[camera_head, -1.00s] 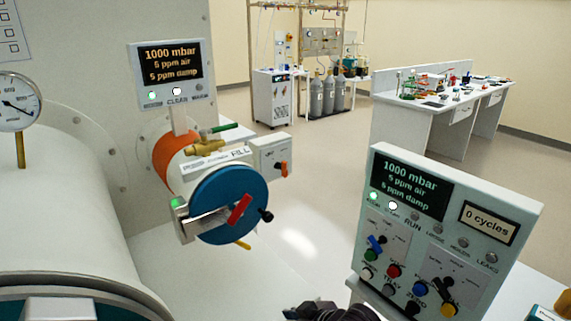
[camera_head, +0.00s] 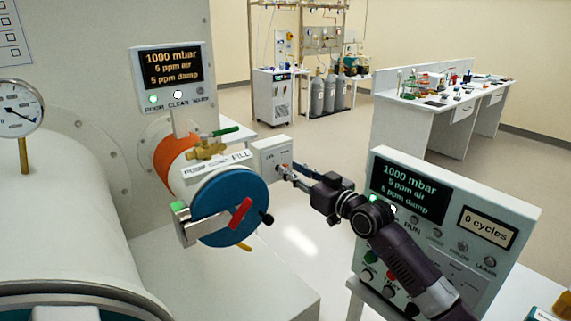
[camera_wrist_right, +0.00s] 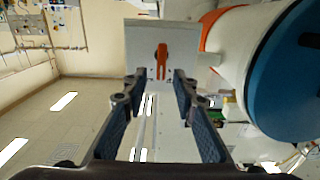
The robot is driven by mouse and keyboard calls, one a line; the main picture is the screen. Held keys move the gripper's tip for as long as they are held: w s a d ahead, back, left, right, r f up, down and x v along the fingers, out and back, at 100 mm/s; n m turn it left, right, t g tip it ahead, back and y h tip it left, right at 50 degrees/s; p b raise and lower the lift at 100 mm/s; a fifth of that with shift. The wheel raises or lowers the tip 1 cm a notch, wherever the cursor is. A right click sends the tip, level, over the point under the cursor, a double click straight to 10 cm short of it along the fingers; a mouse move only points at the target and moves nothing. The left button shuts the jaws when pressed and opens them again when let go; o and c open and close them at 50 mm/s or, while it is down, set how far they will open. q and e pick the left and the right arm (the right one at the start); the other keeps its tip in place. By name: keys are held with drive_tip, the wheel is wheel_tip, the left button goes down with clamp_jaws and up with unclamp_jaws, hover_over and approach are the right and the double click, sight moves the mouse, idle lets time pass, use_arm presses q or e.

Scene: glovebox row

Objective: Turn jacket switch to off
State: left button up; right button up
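A small white switch box (camera_head: 268,154) stands beside the blue-doored chamber in the head view. Its orange lever is mostly hidden there behind my right gripper (camera_head: 288,174). In the wrist view the box face (camera_wrist_right: 140,45) carries the orange lever (camera_wrist_right: 162,60), upright in that picture. My right gripper (camera_wrist_right: 155,88) is open and empty, with the lever ahead of it, roughly between the lines of its fingers. The lever looks just beyond the fingertips, and I see no contact. The print on the box is too small to read. My left gripper is not in view.
The round blue door (camera_head: 218,200) with a red handle (camera_head: 239,212) is close left of the gripper. A control panel (camera_head: 490,205) with knobs stands at the right, partly behind my right arm. Gas cylinders (camera_head: 329,95) and a bench (camera_head: 415,130) are farther back.

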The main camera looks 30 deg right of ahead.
sight(286, 165)
drive_tip(key=shift+w+a+p, duration=0.15)
drive_tip(key=shift+w+p, duration=0.2)
drive_tip(key=shift+w, duration=1.4)
drive_tip(key=shift+c, duration=0.3)
clamp_jaws()
